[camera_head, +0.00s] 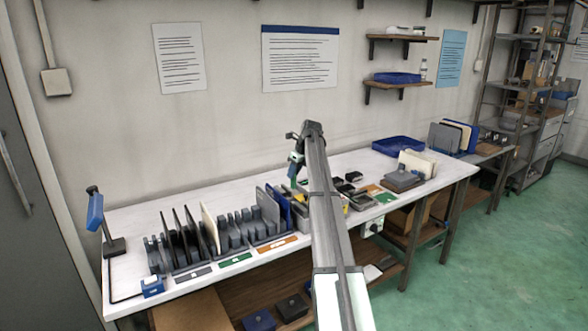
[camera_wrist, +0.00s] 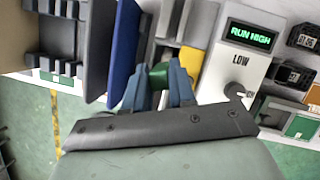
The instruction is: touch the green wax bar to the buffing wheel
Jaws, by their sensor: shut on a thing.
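My gripper (camera_wrist: 160,82) shows in the wrist view as two blue fingers, shut on the green wax bar (camera_wrist: 158,74). Only a small part of the bar shows between the fingers. I cannot clearly make out the buffing wheel. Grey and yellow parts (camera_wrist: 192,60) lie just beyond the fingers in the wrist view. Contact between bar and wheel cannot be told.
A control box (camera_wrist: 238,55) with a knob reads "RUN HIGH" and "LOW", right of the fingers. A blue panel (camera_wrist: 124,50) stands close on the left. The bench (camera_head: 140,215) holds a rack of upright panels; a blue tray (camera_head: 398,146) lies at its back right. My arm hides the bench's middle.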

